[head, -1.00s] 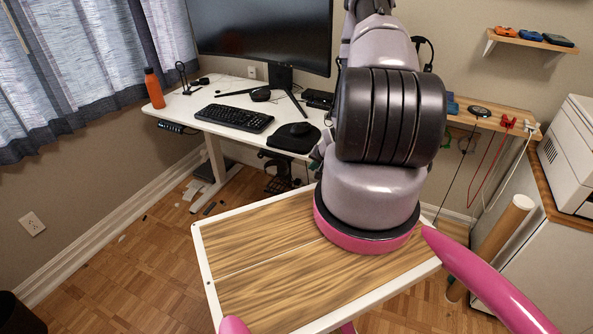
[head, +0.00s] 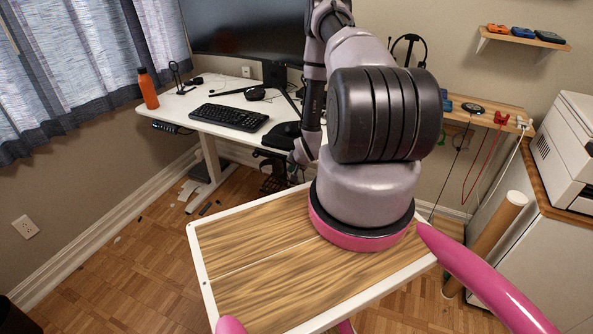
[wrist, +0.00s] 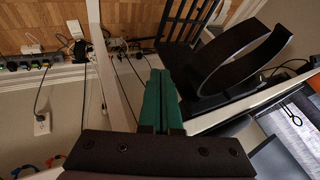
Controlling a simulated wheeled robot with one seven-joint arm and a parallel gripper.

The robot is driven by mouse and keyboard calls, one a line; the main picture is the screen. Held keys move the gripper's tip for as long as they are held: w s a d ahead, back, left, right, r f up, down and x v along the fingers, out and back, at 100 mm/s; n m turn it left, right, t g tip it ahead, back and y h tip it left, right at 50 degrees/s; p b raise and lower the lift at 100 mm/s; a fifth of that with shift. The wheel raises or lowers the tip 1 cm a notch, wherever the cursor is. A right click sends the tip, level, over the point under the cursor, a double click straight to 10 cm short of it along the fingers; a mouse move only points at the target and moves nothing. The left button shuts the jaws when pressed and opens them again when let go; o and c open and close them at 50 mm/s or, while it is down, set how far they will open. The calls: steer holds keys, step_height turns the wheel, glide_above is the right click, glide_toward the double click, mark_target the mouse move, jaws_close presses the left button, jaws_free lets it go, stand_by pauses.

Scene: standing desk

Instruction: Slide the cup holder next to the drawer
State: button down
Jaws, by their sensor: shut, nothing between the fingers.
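A black open ring, apparently the cup holder (wrist: 222,48), shows large in the wrist view, close beside the pale desk edge. My gripper (wrist: 160,76) has green fingers, pressed together and empty, pointing to the left of the ring with a visible gap. In the head view my arm reaches down to the front desk edge, and its own links hide most of the gripper. A dark fixture (head: 274,174) hangs under the desk there, too small to make out. I cannot clearly identify the drawer in either view.
The white desk (head: 228,131) holds a keyboard (head: 230,117), a monitor (head: 246,35) and an orange bottle (head: 148,89). A dark slatted object (wrist: 184,25) is behind the ring. Cables and a wall outlet (wrist: 42,124) are at the wrist view's left.

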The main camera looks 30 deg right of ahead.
mark_target(273, 161)
steer(key=shift+w+a, duration=0.1)
steer(key=w+a, duration=0.8)
steer(key=w, duration=0.3)
steer(key=shift+a, duration=0.3)
steer(key=shift+d, duration=0.1)
